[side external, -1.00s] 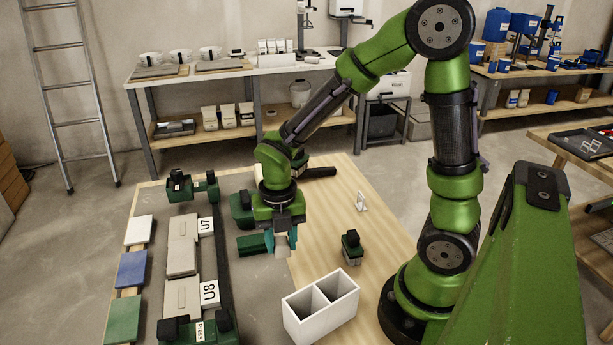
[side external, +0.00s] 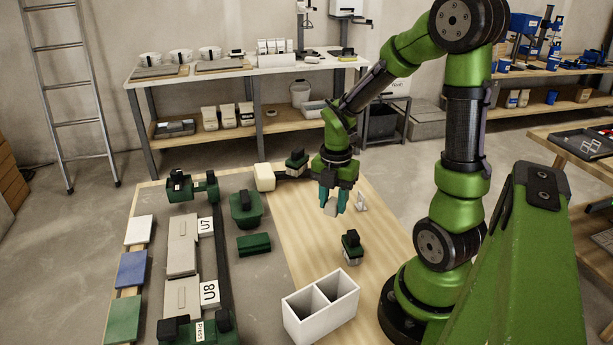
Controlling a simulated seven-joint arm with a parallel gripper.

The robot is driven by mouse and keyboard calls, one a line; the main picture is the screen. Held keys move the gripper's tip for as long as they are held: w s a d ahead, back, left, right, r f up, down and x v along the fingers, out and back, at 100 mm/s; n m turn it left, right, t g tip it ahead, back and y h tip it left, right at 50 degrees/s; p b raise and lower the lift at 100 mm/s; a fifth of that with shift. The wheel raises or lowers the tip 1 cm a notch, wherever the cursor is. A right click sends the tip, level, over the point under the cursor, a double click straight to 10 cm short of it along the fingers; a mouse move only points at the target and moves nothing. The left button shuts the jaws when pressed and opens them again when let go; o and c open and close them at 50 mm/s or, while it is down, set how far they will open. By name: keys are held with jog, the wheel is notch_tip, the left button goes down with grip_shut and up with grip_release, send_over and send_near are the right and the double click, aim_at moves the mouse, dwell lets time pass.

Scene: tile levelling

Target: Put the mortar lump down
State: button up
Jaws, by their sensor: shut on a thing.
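My gripper (side external: 333,202) is at the middle of the picture, pointing down over the pale wooden part of the table. Its teal fingers are shut on a small light grey mortar lump (side external: 331,209). The lump's lower part shows between and below the fingertips. It appears to be above the wood, but I cannot tell by how much.
A white two-compartment box (side external: 322,310) stands in front. A black-topped green tool (side external: 351,247) and a small white stand (side external: 361,202) are near my gripper. Left are a green block (side external: 254,244), a green tub-like tool (side external: 246,209) and tiles labelled U7 (side external: 183,230) and U8 (side external: 181,295).

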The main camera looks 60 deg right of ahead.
aim_at(331, 235)
notch_tip(331, 235, down, 8)
jog(key=shift+r, duration=0.2)
jog(key=shift+f, duration=0.1)
jog(key=o, duration=1.1)
